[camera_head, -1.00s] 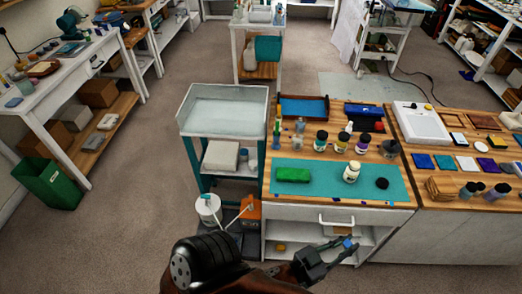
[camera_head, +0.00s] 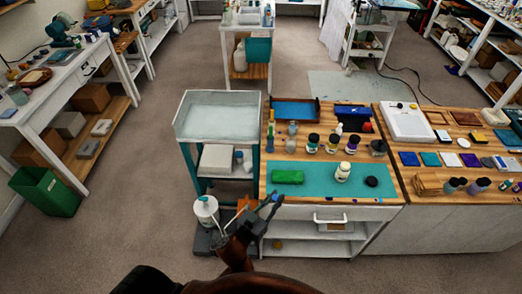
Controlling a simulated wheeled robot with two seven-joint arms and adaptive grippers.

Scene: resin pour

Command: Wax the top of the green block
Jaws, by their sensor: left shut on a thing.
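The green block (camera_head: 287,177) lies flat on a teal mat (camera_head: 320,190) near the front edge of the wooden workbench. A white jar (camera_head: 343,172) stands on the mat to its right, with a dark round object (camera_head: 371,182) beside it. My left gripper (camera_head: 270,202) is in front of the bench's front left corner, below the block in the picture. It is shut on a small blue thing (camera_head: 276,197) at its fingertips; the thing is too small to identify. The gripper appears apart from the block. My right gripper is not in view.
Several bottles (camera_head: 312,143) stand behind the mat, near a blue-lined wooden tray (camera_head: 296,110). A trolley with a pale tray top (camera_head: 218,115) stands left of the bench. A white container (camera_head: 206,209) sits low beside my arm. Colour samples (camera_head: 430,159) lie on the right-hand bench.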

